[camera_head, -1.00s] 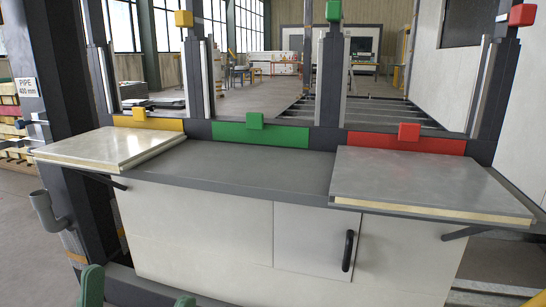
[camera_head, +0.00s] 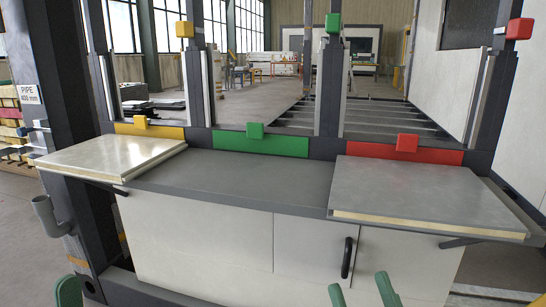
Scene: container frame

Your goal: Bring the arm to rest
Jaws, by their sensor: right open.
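My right gripper (camera_head: 363,293) shows at the bottom edge, right of centre. Its two green fingertips stand apart with nothing visible between them, in front of the white cabinet (camera_head: 195,235). Part of a green finger of my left gripper (camera_head: 68,291) shows at the bottom left. The rest of that gripper is out of frame, so its opening cannot be told. No held object shows in either gripper.
A light panel (camera_head: 110,157) lies on the left of the grey counter (camera_head: 250,182). Another panel (camera_head: 420,192) lies on the right and overhangs the front. The counter's middle is clear. A grey pipe holder (camera_head: 47,215) juts out at left.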

